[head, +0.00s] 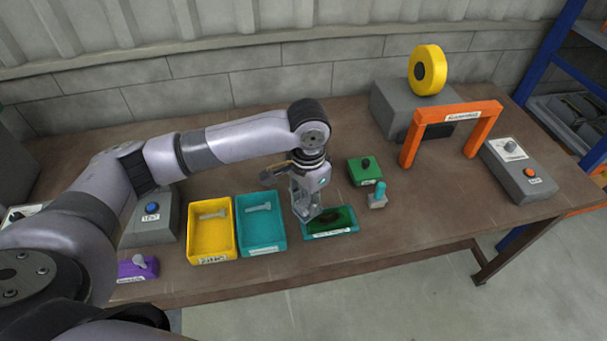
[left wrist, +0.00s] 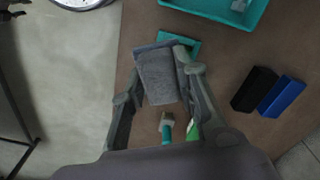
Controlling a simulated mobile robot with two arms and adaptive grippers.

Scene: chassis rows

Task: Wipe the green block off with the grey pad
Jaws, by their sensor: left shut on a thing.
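The green block (head: 361,173), with a dark knob on top, stands on the bench right of my left gripper (head: 306,210). In the left wrist view, part of the green block (left wrist: 193,131) shows at the bottom, mostly hidden by the gripper. My left gripper is shut on the grey pad (left wrist: 159,76). The pad is over a shallow teal tray (head: 331,234) with a dark green inside and a white label. I cannot tell whether the pad touches the tray. My right gripper is not in view.
A small grey piece with a teal handle (head: 378,192) stands beside the green block. Yellow (head: 209,259) and teal (head: 264,248) bins hold bolts to the left. An orange arch (head: 410,137) stands to the right. Black (left wrist: 255,89) and blue (left wrist: 282,96) blocks show in the wrist view.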

